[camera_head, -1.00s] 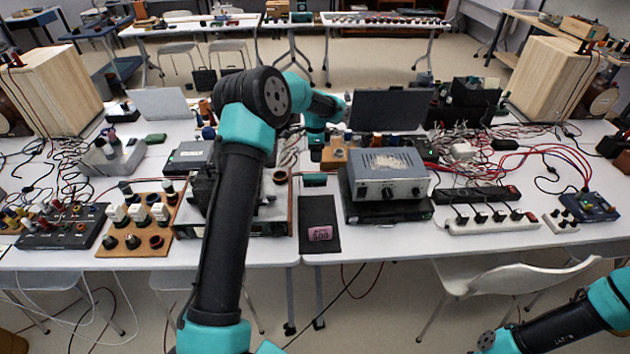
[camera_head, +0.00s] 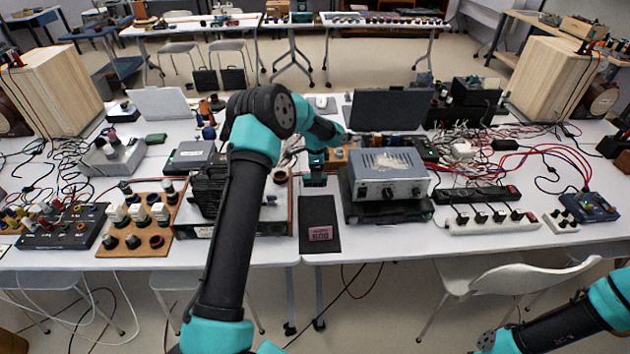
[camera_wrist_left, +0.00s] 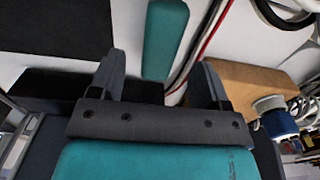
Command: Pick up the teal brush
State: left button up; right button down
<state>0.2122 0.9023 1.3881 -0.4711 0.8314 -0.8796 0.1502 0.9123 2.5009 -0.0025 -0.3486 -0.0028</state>
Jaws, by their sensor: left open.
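The teal brush (camera_wrist_left: 165,38) shows in the left wrist view as a teal block on the white table. Its near end reaches into the gap between the fingers of my left gripper (camera_wrist_left: 160,60), apart from both. The left gripper is open. In the head view, my left gripper (camera_head: 315,179) points down just behind the black mat and covers the spot of the brush. The brush cannot be made out there. Of my right arm only a part shows at the lower right, without its gripper.
A grey metal instrument (camera_head: 388,173) stands close on the right, and a wood-framed apparatus (camera_head: 280,218) on the left. A wooden block (camera_wrist_left: 240,88) and cables lie near the right finger.

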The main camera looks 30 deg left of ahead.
pick_arm(q)
jog(key=shift+a+f, duration=0.1)
jog(key=shift+f, duration=2.25)
jog(key=shift+c, duration=0.3)
jog(key=c, duration=1)
jog(key=shift+o, duration=0.2)
jog(key=shift+r, duration=0.1)
jog(key=shift+r, duration=1.5)
jog(key=shift+s+r, duration=0.2)
jog(key=shift+s, duration=0.05)
jog(key=s+d, duration=0.2)
jog(key=s, duration=0.2)
jog(key=s+d+r, duration=0.1)
jog(key=s+d, duration=0.2)
jog(key=s, duration=0.2)
jog(key=s+d, duration=0.3)
jog(key=s, duration=0.1)
jog(key=shift+s+d+r, duration=0.15)
jog(key=shift+d+r, duration=0.05)
